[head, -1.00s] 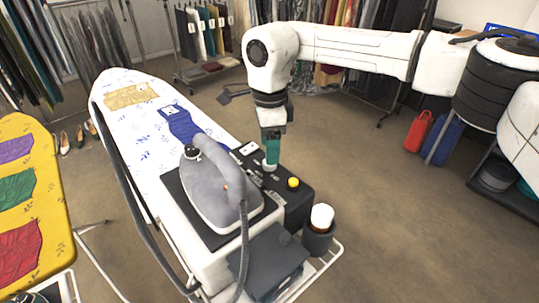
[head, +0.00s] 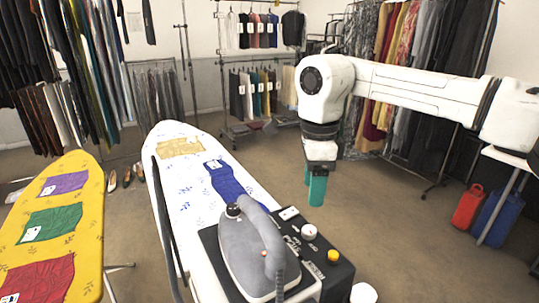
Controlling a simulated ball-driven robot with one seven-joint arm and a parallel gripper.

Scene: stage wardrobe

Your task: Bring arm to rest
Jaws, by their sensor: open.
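My arm reaches in from the right in the head view and bends down at its wrist. My gripper (head: 315,187) hangs with its teal fingers pointing down. It is open, with nothing seen between the fingers, though the gap is hard to make out from this side. It is apart from and above the black control box (head: 318,258), just beyond its white knob (head: 309,231) in the picture. The box also has a yellow button (head: 333,256). The grey iron (head: 251,252) stands left of the box on the ironing station.
A white ironing board (head: 178,137) carries tan (head: 181,148) and blue (head: 226,181) cloths. A yellow board (head: 75,224) with several cloths stands at the left. Clothes racks line the back. Red (head: 468,207) and blue (head: 499,217) containers stand at the right. Floor between is clear.

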